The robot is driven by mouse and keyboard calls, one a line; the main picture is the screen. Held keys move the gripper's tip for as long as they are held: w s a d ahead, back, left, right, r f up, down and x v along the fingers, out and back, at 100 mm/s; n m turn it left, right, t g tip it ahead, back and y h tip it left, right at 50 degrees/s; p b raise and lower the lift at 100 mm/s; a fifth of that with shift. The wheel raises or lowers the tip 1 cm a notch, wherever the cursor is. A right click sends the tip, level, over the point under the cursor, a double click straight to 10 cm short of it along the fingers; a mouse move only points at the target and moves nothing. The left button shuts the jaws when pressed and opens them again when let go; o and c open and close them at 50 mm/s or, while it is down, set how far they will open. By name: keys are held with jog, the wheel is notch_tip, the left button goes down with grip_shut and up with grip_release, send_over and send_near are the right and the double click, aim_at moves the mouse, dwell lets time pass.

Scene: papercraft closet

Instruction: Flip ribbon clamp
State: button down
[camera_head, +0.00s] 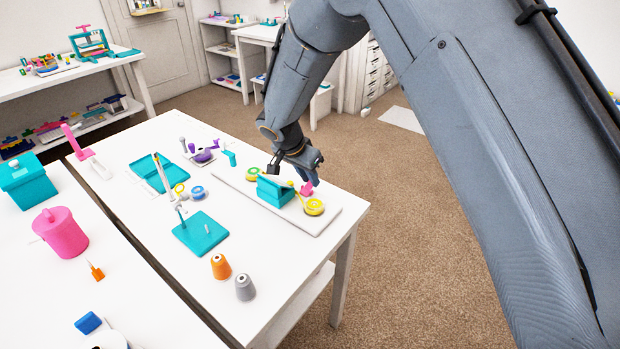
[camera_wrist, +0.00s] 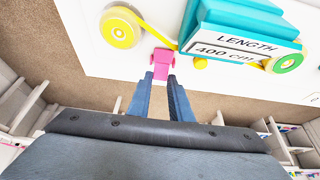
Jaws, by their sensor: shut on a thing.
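The pink ribbon clamp (camera_wrist: 161,62) lies at the near edge of the white board, beside the yellow ribbon in the wrist view. My gripper (camera_wrist: 162,80) is shut on the clamp's near end, with one blue finger on each side. In the head view the pink clamp (camera_head: 307,188) shows just below my gripper (camera_head: 308,178), and the fingers partly hide the area around it. A teal ribbon device (camera_wrist: 238,22) labelled "LENGTH 400 cm" stands beside the clamp. Yellow ribbon runs from a yellow reel (camera_wrist: 121,30) past the clamp toward the device.
The device sits on a white board (camera_head: 325,221) near the white table's right edge. A second reel (camera_wrist: 284,63) with a green centre is at the device's other end. A teal stand (camera_head: 200,236), an orange spool (camera_head: 220,267) and a grey spool (camera_head: 245,288) stand nearby. Carpet lies beyond the edge.

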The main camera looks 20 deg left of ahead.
jog(key=c, duration=1.6)
grip_release()
jog(key=b+v, duration=0.2)
jog(key=v, duration=0.6)
jog(key=shift+f, duration=0.1)
